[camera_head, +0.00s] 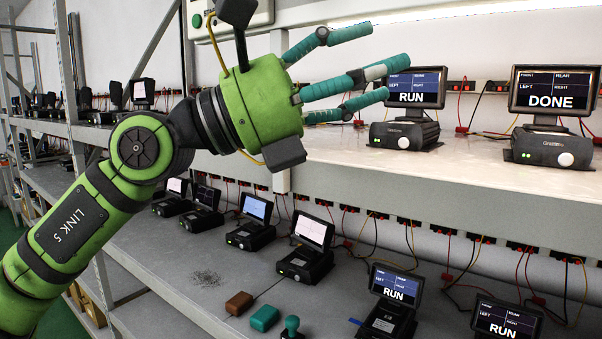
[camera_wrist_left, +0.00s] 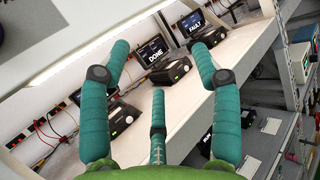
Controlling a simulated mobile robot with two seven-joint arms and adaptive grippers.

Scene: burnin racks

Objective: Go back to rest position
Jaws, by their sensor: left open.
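My left arm, green and black, comes in from the left in the head view. Its gripper (camera_head: 385,75) has teal jointed fingers, spread open and empty, pointing right in front of the upper shelf. In the left wrist view the left gripper (camera_wrist_left: 158,85) also shows open, with nothing between its fingers. A device with a RUN screen (camera_head: 417,88) stands just beyond the fingertips. I cannot tell from the picture how close they are. My right gripper is not in view.
The upper shelf (camera_head: 480,165) holds a DONE device (camera_head: 552,95) at right. The lower shelf (camera_head: 215,265) carries several devices, a brown block (camera_head: 239,303), a teal block (camera_head: 265,318) and a teal stamp-like object (camera_head: 292,327). A FAULT screen (camera_wrist_left: 191,22) shows in the wrist view. Rack posts stand at left.

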